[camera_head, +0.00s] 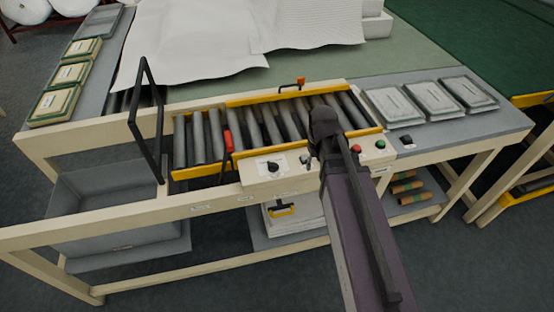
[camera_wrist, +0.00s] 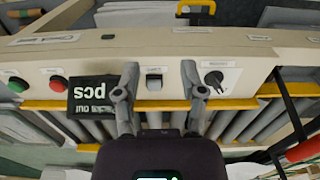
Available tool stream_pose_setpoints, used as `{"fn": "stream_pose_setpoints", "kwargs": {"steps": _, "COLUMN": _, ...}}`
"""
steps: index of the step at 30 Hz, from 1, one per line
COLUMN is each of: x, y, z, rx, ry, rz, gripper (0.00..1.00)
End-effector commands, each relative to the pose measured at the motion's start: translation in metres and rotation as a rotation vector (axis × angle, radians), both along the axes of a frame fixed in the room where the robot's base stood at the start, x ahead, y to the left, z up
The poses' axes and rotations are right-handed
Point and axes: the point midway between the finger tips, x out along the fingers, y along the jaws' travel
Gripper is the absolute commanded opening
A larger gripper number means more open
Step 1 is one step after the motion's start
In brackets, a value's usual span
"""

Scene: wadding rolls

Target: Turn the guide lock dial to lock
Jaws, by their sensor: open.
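The guide lock dial (camera_head: 273,167) is a black knob on a white plate, on the cream front panel of the roller table. In the wrist view the dial (camera_wrist: 214,80) is just right of my gripper (camera_wrist: 159,76). Its pointer slants down and right there. My gripper is open and empty, with its two fingers apart on either side of a small grey rocker switch (camera_wrist: 154,82). The right finger is close to the dial's plate; contact cannot be told. In the head view my arm hides the fingertips.
A green button (camera_head: 380,144) and a red button (camera_head: 356,148) sit right of my arm on the panel. Metal rollers (camera_head: 215,134) lie behind, between yellow guides. A red-handled lever (camera_head: 228,142) and a black upright frame (camera_head: 146,120) stand to the left.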

Motion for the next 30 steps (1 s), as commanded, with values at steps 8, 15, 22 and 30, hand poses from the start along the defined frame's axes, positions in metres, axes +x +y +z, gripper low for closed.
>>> {"fn": "stream_pose_setpoints", "kwargs": {"steps": 8, "x": 0.063, "y": 0.087, "z": 0.031, "rx": 0.0, "ry": 0.001, "rz": 0.413, "gripper": 0.53}}
{"fn": "stream_pose_setpoints", "kwargs": {"steps": 15, "x": 0.084, "y": 0.133, "z": 0.042, "rx": 0.0, "ry": 0.001, "rz": 0.628, "gripper": 0.53}}
{"fn": "stream_pose_setpoints", "kwargs": {"steps": 22, "x": 0.085, "y": 0.14, "z": 0.042, "rx": 0.0, "ry": 0.0, "rz": 0.664, "gripper": 0.53}}
{"fn": "stream_pose_setpoints", "kwargs": {"steps": 30, "x": 0.085, "y": 0.139, "z": 0.041, "rx": 0.0, "ry": 0.0, "rz": 0.661, "gripper": 0.53}}
